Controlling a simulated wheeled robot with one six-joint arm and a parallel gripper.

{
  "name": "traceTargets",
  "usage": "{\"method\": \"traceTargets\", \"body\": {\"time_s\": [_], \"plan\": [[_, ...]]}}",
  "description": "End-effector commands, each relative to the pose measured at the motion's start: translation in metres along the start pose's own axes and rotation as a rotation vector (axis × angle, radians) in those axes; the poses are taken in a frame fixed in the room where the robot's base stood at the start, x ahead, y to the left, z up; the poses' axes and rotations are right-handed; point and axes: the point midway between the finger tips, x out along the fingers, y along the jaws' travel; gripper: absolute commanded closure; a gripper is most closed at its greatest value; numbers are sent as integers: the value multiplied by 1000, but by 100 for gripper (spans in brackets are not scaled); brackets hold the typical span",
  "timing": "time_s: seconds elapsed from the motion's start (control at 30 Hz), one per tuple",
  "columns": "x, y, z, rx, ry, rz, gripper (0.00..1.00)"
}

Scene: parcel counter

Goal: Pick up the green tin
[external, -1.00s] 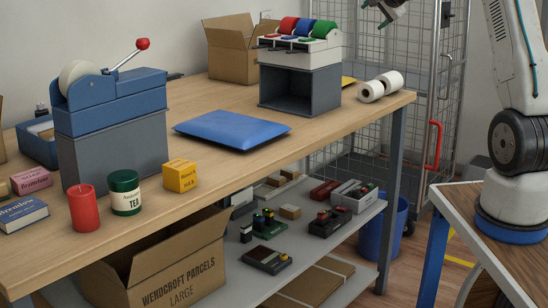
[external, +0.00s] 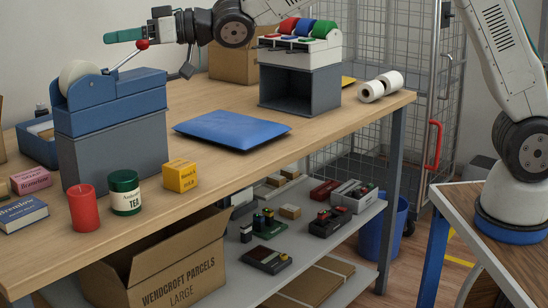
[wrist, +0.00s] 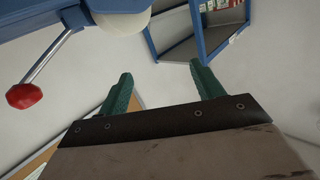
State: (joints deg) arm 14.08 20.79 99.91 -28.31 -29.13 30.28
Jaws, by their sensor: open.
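The green tin (external: 125,194), with a cream label reading TEA, stands upright on the wooden counter in the external view, between a red candle (external: 84,208) and a yellow box (external: 180,176). My gripper (external: 110,38) is high above the counter, level with the red lever knob of the blue tape dispenser, well above and apart from the tin. In the wrist view my gripper (wrist: 163,80) has its two green fingers spread with nothing between them. The tin does not show in the wrist view.
The blue tape dispenser (external: 110,103) stands on a grey block behind the tin; its red knob (wrist: 24,96) shows close in the wrist view. A blue book (external: 20,214) and a pink box (external: 30,180) lie left. A blue mailer (external: 232,130) lies mid-counter.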

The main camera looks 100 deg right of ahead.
Motion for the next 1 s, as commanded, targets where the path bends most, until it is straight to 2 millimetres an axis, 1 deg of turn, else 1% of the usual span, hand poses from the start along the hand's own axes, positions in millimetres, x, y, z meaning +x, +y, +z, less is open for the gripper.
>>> {"method": "traceTargets", "body": {"time_s": [0.03,0.07,0.1,0.2,0.3,0.4,0.47,0.77,0.9,1.0], "plan": [[5,-14,59,-13,-62,-17,34],[5,-18,88,-23,-89,-20,34],[3,-23,123,-37,-125,-21,34],[-6,-29,194,-70,-199,-14,34],[-16,-31,237,-93,-246,-5,34],[-21,-32,257,-106,-269,0,34],[-19,-32,262,-111,-273,1,34],[14,-32,271,-110,-274,2,34],[35,-32,278,-109,-274,3,34],[46,-31,281,-109,-275,3,34]]}}
